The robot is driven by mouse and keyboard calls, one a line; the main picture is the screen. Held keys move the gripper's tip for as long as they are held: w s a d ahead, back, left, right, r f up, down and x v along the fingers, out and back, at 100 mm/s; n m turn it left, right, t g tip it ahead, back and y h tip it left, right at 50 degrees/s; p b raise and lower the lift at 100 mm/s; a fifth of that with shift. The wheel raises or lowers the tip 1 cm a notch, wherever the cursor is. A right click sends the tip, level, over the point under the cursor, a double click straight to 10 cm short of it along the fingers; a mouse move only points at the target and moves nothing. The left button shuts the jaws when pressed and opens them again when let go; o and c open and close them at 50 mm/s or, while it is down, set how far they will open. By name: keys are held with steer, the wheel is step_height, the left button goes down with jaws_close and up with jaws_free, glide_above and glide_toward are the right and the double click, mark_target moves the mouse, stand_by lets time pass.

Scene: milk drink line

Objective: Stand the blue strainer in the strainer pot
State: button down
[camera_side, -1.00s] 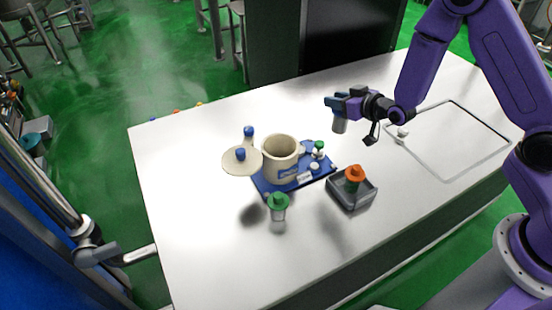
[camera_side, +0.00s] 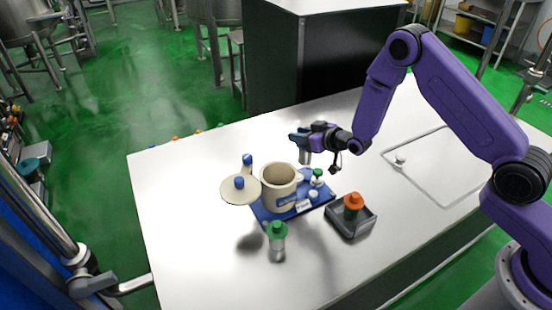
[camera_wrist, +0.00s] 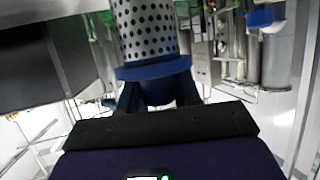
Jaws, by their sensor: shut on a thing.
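My gripper (camera_side: 301,138) is shut on the blue strainer (camera_side: 306,157). In the side view the strainer hangs roughly upright, its metal body down, in the air behind and right of the cream pot. In the wrist view the strainer (camera_wrist: 148,28) shows a perforated metal cylinder and a blue collar between my fingers (camera_wrist: 158,95). The cream pot (camera_side: 279,190), which I take for the strainer pot, stands open-topped on a blue mat (camera_side: 299,211). It has a blue label and a handle on its right. Its inside is mostly hidden.
A cream lid (camera_side: 238,195) with a blue knob lies left of the pot, and a blue-topped item (camera_side: 247,161) stands behind it. A green-topped strainer (camera_side: 277,241) stands in front. An orange-topped piece (camera_side: 354,203) is in a grey tray (camera_side: 349,229). Small capped bottles (camera_side: 316,178) stand right of the pot.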

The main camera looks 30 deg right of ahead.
mark_target(305, 159)
steer(key=shift+w+a+f, duration=0.35)
steer(key=shift+w+f, duration=1.5)
steer(key=shift+f, duration=0.1)
steer(key=shift+w+a+f, duration=0.35)
steer(key=shift+w+f, duration=1.45)
steer(key=shift+f, duration=0.15)
steer(key=shift+w+a+f, duration=0.35)
steer(key=shift+w+f, duration=1.5)
steer(key=shift+f, duration=0.1)
steer(key=shift+f, duration=0.15)
steer(key=c, duration=0.8)
jaws_free()
steer(key=shift+v, duration=6.1)
